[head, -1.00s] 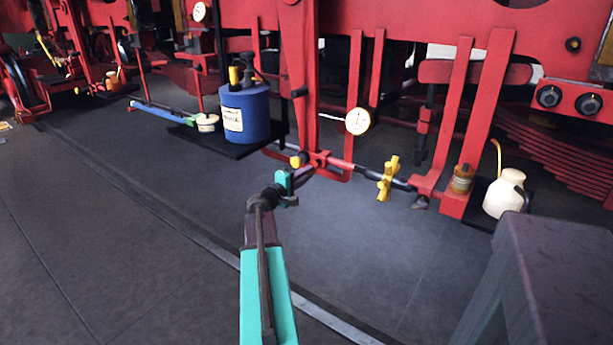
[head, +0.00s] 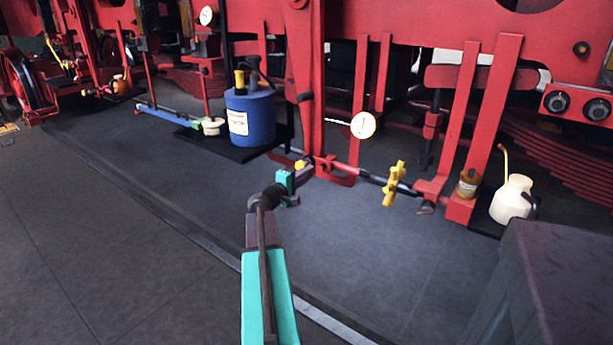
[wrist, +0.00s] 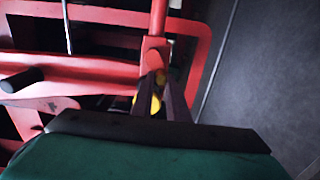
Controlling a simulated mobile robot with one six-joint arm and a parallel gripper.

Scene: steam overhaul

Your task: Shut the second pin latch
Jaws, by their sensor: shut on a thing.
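My gripper (head: 304,174) is at the foot of the red upright post, with its dark jaws against a small yellow latch piece (head: 300,165). In the wrist view the jaws (wrist: 163,97) are shut on the yellow latch piece (wrist: 145,96), just below a red bracket (wrist: 155,55). The jaws hide part of the yellow piece, so I cannot tell how far its pin sits in the bracket. A second yellow fitting (head: 394,183) sits on the dark and red rod to the right, apart from my gripper.
A white dial gauge (head: 363,125) stands above the rod. A blue drum (head: 250,118) is on a dark tray at left. A cream oil can (head: 511,199) and a dark grey block (head: 545,280) are at right. The floor in front is clear.

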